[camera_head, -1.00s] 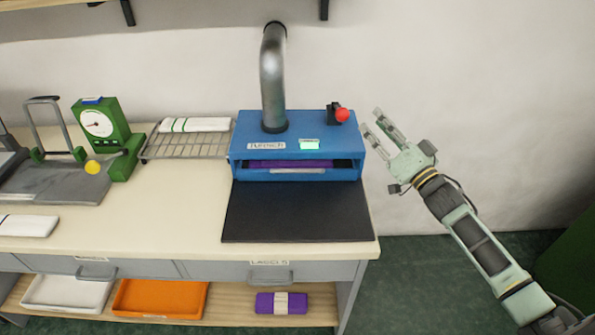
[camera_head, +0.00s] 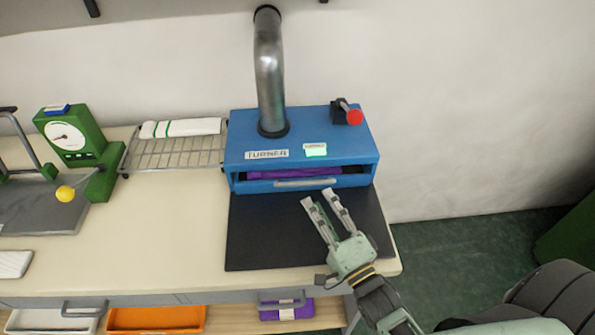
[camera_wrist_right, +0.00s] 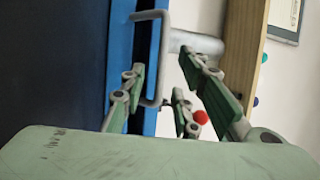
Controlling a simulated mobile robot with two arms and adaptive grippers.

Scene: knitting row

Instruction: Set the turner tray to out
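The turner (camera_head: 250,125) is a blue box on the bench with a green display and a red-knobbed lever. Its tray (camera_head: 255,187) sits in the front slot, its front about level with the box, with purple cloth (camera_head: 265,173) inside. A grey bar handle (camera_head: 308,182) crosses the tray front. My right gripper (camera_head: 318,197) is open and empty, just in front of the handle, above the black mat. In the right wrist view the handle (camera_wrist_right: 164,55) appears between the spread fingers; I cannot tell whether they touch it. My left gripper is not in view.
The black mat (camera_head: 265,235) in front of the turner is clear. A wire rack (camera_head: 170,153) with a folded white cloth (camera_head: 185,127) and a green dial scale (camera_head: 75,135) stand to the left. A metal pipe (camera_head: 269,75) rises from the turner's top.

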